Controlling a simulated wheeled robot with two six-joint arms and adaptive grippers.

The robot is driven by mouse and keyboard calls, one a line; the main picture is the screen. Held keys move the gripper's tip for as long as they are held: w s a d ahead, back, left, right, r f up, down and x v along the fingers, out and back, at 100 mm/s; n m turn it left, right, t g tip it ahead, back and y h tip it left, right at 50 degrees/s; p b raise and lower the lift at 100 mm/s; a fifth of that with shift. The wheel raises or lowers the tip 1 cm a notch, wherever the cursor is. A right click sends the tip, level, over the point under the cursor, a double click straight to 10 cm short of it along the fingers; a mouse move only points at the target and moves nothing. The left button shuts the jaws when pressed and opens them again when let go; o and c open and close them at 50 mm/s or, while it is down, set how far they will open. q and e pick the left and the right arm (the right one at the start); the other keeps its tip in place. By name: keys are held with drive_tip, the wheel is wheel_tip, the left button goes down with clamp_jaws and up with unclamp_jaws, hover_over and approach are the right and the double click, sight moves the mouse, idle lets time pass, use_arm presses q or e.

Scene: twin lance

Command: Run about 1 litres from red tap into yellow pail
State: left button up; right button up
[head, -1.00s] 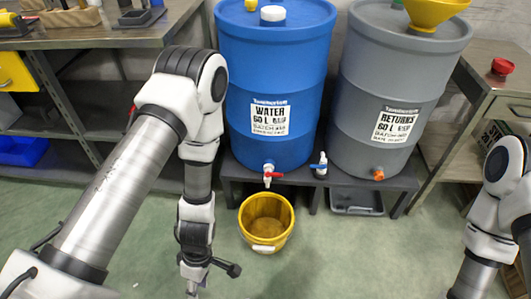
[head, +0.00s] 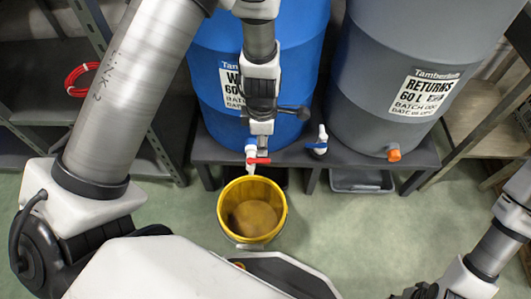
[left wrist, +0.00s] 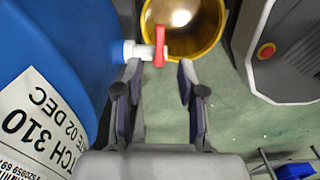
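The red tap (head: 258,160) sits low on the front of the blue water drum (head: 305,60). Its red lever lies crosswise to its white body, and no stream of water shows. The yellow pail (head: 223,205) stands on the floor below the tap; no clear water level shows inside. My left gripper (head: 261,138) points down just above the tap. In the left wrist view the gripper (left wrist: 160,80) is open and empty, with the red lever (left wrist: 160,42) just beyond the fingertips and the pail (left wrist: 215,45) behind.
A second tap with a blue lever (head: 320,138) is right of the red one. The grey returns drum (head: 400,80) has an orange tap (head: 393,155). Both drums stand on a dark low stand (head: 350,160). A grey tray (head: 362,181) is under it. Green floor is clear right of the pail.

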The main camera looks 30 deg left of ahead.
sight(263, 160)
use_arm(q)
wheel_tip(263, 160, down, 8)
drive_tip(key=b, duration=0.5)
drive_tip(key=shift+w, duration=0.1)
drive_tip(key=shift+r, duration=0.1)
clamp_jaws()
